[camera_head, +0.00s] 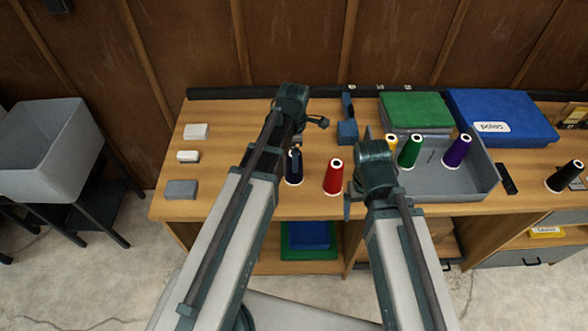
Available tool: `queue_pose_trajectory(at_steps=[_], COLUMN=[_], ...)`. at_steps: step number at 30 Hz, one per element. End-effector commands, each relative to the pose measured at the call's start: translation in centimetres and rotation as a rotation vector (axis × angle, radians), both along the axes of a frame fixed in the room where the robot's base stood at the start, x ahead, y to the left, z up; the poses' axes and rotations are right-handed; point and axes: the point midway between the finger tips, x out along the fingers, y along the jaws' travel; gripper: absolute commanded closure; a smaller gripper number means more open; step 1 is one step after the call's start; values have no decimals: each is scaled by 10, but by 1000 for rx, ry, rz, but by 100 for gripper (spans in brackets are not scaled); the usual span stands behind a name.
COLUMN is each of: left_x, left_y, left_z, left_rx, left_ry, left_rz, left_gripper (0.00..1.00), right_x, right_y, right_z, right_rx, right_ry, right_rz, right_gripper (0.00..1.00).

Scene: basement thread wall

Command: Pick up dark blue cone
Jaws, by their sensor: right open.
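The dark blue cone (294,168) stands upright on the wooden bench, just right of my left forearm and left of a red cone. My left gripper (300,133) is above and behind it, largely hidden by its own wrist; I cannot tell whether its fingers are open or touch the cone. My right gripper (354,182) is open and appears empty, between the red cone and the grey tray.
The red cone (333,178) stands close by. The grey tray (440,184) holds yellow, green (411,152) and purple (457,151) cones. A black cone (565,177) stands far right. Small blocks lie at left; a blue holder (347,131) is behind.

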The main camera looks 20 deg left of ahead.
Motion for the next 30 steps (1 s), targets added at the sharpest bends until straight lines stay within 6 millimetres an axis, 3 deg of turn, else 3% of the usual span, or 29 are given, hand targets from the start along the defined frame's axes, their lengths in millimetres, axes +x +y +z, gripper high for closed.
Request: queue_pose_trajectory(at_steps=[2,16,30], left_x=[0,0,0], left_y=[0,0,0], left_z=[0,0,1], left_rx=[0,0,0], left_ry=[0,0,0], left_rz=[0,0,0], left_gripper=[16,100,100], right_x=[0,0,0], right_y=[0,0,0], right_z=[0,0,1], right_rx=[0,0,0], right_ry=[0,0,0], right_rz=[0,0,0], right_gripper=[9,9,9])
